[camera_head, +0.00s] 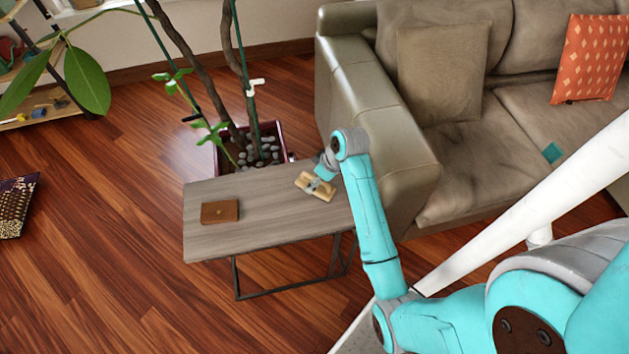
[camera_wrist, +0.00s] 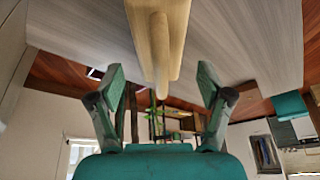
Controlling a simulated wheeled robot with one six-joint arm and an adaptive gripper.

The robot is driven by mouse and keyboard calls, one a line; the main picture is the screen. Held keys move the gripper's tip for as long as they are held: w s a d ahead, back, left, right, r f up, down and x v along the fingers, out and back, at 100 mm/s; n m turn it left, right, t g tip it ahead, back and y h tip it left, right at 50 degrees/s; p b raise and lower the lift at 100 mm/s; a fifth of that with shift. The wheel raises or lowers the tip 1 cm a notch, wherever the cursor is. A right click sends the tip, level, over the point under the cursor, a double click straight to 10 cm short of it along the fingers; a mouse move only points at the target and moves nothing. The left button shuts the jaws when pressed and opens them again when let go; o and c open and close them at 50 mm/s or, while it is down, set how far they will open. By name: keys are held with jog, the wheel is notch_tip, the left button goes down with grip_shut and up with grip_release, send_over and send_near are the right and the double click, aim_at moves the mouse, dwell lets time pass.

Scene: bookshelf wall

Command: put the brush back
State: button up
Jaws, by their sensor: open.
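A pale wooden object with a raised rounded bar, which seems to be the brush (camera_head: 323,193), lies at the right end of the grey side table (camera_head: 265,220). It also shows in the wrist view (camera_wrist: 160,40), at the top centre, against the tabletop. No bristles can be made out. My gripper (camera_head: 322,175) is over it in the head view. In the wrist view my gripper (camera_wrist: 161,78) is open, with one finger on each side of the bar's near end and gaps between. Nothing is held.
A brown box (camera_head: 220,211) lies on the table's left half. A potted plant (camera_head: 262,150) stands behind the table and a leather sofa (camera_head: 375,130) at its right. A low shelf (camera_head: 45,100) with small items is at the far left. Wooden floor between is mostly clear.

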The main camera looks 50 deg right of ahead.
jog(key=v, duration=0.9)
jog(key=s+a+f, duration=0.1)
jog(key=a+f, duration=0.1)
jog(key=s+a+f+m+t, duration=0.1)
jog(key=a+f, duration=0.1)
jog(key=a, duration=0.1)
jog(key=s+a+f+t+h, duration=0.1)
jog(key=a+f, duration=0.2)
jog(key=shift+s+a, duration=0.15)
jog(key=shift+a, duration=0.05)
jog(key=s+a+f+m+t+h, duration=0.1)
jog(key=s+a+t, duration=0.2)
jog(key=s+a, duration=0.45)
jog(key=s+a+r+t, duration=0.2)
jog(key=s+a+r, duration=0.1)
jog(key=s+r, duration=0.4)
jog(key=s+a+r+t, duration=0.3)
jog(key=s+r, duration=0.5)
jog(key=s, duration=0.3)
jog(key=shift+a+r+t+y, duration=0.3)
jog(key=shift+a+y, duration=0.05)
jog(key=shift+y, duration=0.05)
